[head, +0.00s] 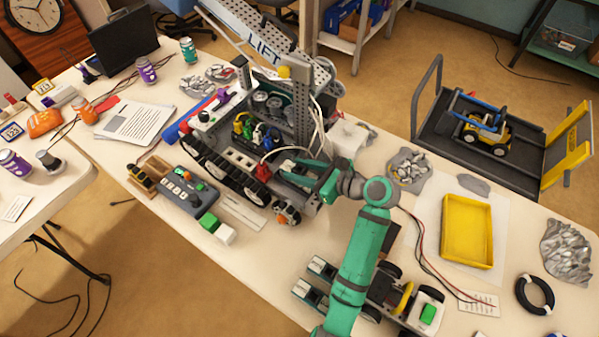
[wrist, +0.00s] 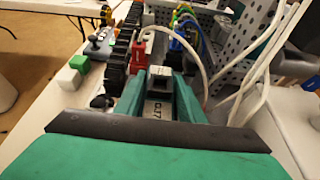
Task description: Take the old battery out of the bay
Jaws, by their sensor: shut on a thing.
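The tracked robot (head: 240,172) stands on the table with its open bay at its near right end. My gripper (head: 300,172) reaches into that end from the right, and its green fingers hide most of the bay. In the wrist view my gripper (wrist: 160,98) is shut on the old battery (wrist: 157,108), a grey block with a printed label between the fingers. I cannot tell whether the battery still rests on the bay floor. A red plug (wrist: 139,52) with a white lead stands just beyond the fingers, apart from the battery; it also shows in the head view (head: 263,171).
A yellow tray (head: 446,235), empty, lies on the table to the right. White cables loop close to my gripper's right side. A perforated metal mast (head: 301,105) rises behind the bay. A control box (head: 187,190) and a second chassis (head: 410,307) sit nearby.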

